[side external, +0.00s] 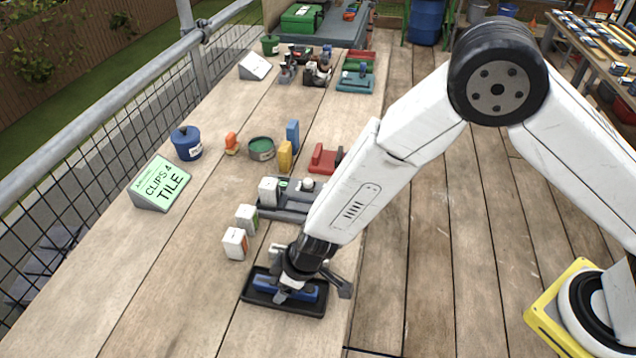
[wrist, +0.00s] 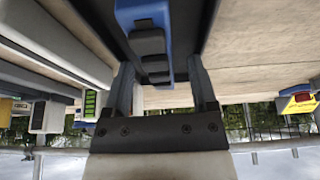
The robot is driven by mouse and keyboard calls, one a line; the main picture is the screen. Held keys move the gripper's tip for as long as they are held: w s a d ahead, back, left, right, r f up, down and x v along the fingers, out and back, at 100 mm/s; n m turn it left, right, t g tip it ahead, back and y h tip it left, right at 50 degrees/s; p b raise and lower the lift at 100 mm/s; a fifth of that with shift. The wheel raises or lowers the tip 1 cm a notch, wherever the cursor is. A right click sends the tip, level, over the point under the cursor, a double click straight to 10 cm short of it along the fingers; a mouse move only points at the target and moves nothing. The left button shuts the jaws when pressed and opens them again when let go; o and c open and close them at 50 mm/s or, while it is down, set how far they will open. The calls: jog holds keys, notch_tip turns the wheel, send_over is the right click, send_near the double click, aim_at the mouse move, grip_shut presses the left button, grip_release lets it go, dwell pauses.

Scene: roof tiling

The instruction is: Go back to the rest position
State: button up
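A black tray (side external: 256,299) lies on the wooden bench near its front edge. A blue block-like item with dark grey parts (side external: 265,285) lies in it, partly hidden by my gripper. My gripper (side external: 309,291) is low over the tray, pointing down. In the wrist view the two fingers of my gripper (wrist: 163,75) are spread apart, with the blue item (wrist: 130,14) showing between and beyond them. A gap shows between the item and the right finger, so the gripper does not hold it. Whether a fingertip touches the tray cannot be told.
Two small white boxes (side external: 235,243) stand just behind the tray, with a grey fixture (side external: 290,213) near them. Farther back are a red item (side external: 323,160), a green tin (side external: 261,148), a blue pot (side external: 186,143) and a "CLIPS 4 TILE" sign (side external: 162,184). A railing runs along the left.

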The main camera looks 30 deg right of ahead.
jog(key=shift+d, duration=0.1)
jog(key=w+d+r+m, duration=0.1)
jog(key=d+r+m, duration=0.1)
jog(key=d+r, duration=0.45)
jog(key=s+d+r+m+h, duration=0.1)
jog(key=s+d+r+m, duration=0.1)
jog(key=d, duration=0.6)
jog(key=s+d+r+m+h, duration=0.1)
jog(key=s+d+r+m, duration=0.1)
jog(key=s+d+r, duration=0.3)
jog(key=s+d+r+m+h, duration=0.1)
jog(key=s+d+r+m, duration=0.2)
jog(key=d, duration=0.8)
jog(key=shift+s+d+r+g, duration=0.2)
jog(key=shift+s+r+g, duration=0.1)
jog(key=shift+s, duration=0.5)
